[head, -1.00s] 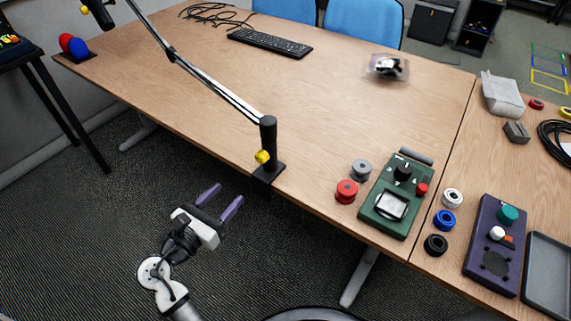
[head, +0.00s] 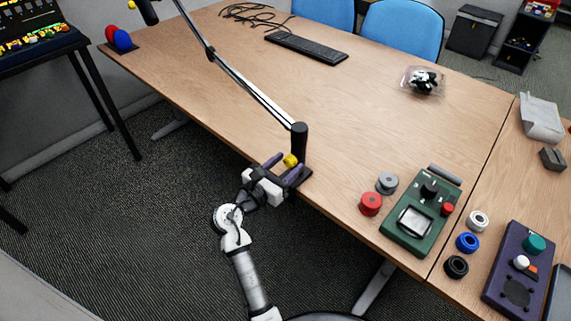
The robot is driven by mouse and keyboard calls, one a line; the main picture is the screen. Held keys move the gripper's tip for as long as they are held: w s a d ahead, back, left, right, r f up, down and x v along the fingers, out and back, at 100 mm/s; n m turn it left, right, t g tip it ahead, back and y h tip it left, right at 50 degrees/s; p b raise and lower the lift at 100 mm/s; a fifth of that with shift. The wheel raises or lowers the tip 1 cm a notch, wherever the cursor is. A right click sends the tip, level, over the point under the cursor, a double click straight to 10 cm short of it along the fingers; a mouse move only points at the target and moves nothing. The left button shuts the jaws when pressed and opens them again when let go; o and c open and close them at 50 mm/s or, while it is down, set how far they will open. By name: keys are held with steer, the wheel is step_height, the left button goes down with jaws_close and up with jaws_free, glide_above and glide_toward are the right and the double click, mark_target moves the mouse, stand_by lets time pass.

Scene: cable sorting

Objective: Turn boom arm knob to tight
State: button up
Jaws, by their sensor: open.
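The boom arm (head: 250,85) rises from a black clamp post (head: 299,142) at the near edge of the wooden table. Its yellow knob (head: 290,160) sits low on the post, on the side facing me. My gripper (head: 283,166) is at the table edge with its two purple fingers apart, one on each side of the knob. Whether the fingers touch the knob cannot be told from this view. The knob's tight or loose setting does not show.
A red spool (head: 371,203), a grey spool (head: 387,182) and a green device (head: 420,215) stand to the right of the clamp. A keyboard (head: 306,48) and black cables (head: 255,14) lie at the back. The table's middle is clear.

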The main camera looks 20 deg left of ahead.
steer(key=shift+c, duration=0.3)
steer(key=c, duration=0.9)
steer(key=shift+m, duration=0.3)
steer(key=shift+f+m+b, duration=0.15)
steer(key=shift+m+b, duration=0.2)
steer(key=shift+m, duration=2.15)
steer(key=o, duration=1)
steer(key=shift+c, duration=0.2)
